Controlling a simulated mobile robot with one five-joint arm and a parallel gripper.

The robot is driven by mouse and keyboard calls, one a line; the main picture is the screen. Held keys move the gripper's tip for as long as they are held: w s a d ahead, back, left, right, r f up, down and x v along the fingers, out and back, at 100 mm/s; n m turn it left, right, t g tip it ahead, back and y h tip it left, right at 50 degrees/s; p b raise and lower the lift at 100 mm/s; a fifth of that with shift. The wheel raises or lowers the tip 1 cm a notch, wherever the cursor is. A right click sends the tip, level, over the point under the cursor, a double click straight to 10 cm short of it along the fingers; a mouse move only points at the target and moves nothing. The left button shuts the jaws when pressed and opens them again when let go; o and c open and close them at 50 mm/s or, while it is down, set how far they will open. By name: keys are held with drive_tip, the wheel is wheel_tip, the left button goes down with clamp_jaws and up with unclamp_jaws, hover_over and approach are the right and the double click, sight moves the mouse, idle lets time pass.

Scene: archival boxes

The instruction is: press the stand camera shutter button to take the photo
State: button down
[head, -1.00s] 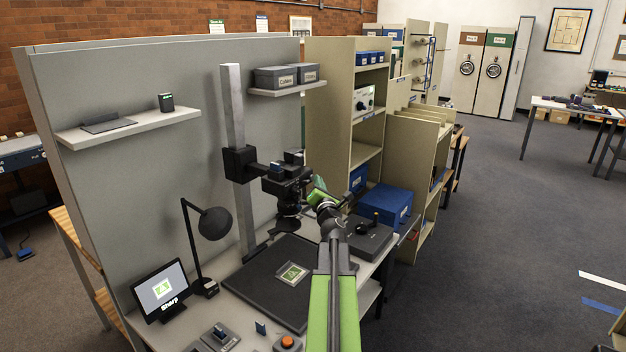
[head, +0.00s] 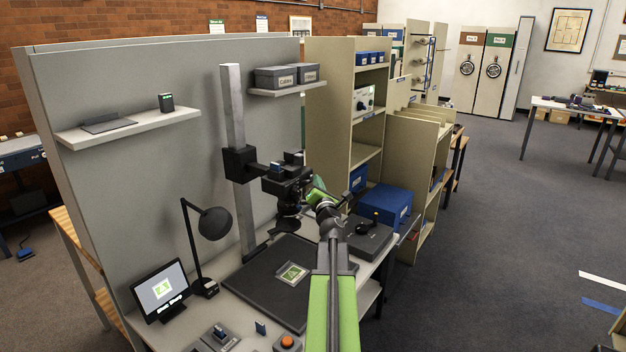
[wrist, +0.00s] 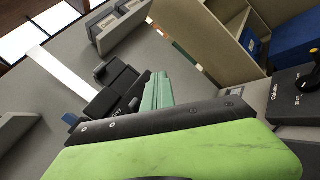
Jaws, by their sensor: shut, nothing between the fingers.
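The black stand camera (head: 285,190) hangs on an arm from the grey upright column, above a dark baseboard (head: 262,292). A small framed item with a green picture (head: 292,273) lies on the board. My gripper (head: 312,190) is shut and empty at the camera's right side, close to it; whether it touches cannot be told. In the wrist view, its pale green fingers (wrist: 157,92) lie in front of the dark camera body (wrist: 118,90). The shutter button cannot be made out.
A black desk lamp (head: 213,224) stands left of the column. A round orange button (head: 287,342) is at the desk's front. Open floor lies farther right.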

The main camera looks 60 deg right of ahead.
drive_tip(key=shift+s, duration=0.7)
drive_tip(key=s, duration=0.5)
idle(0.8)
